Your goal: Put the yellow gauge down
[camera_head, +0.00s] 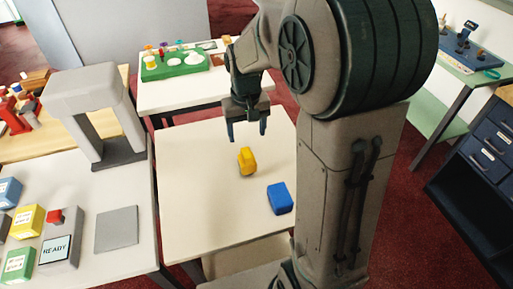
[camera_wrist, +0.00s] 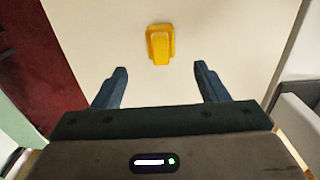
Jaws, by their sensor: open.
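The yellow gauge (camera_head: 246,161) rests on the cream table (camera_head: 190,215), near its middle. It also shows in the wrist view (camera_wrist: 160,44), beyond the fingertips and roughly centred between them. My gripper (camera_head: 247,138) is open and empty. It hangs above the table, on the far side of the gauge in the head view, and is apart from it. In the wrist view the two fingers (camera_wrist: 161,72) are spread wide with bare tabletop between them.
A blue block (camera_head: 279,198) sits on the same table, right and nearer. At left, a grey arch-shaped stand (camera_head: 92,92), a box reading READY (camera_head: 58,243), a grey plate (camera_head: 117,229) and coloured blocks occupy another table. A green tray (camera_head: 173,65) stands behind.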

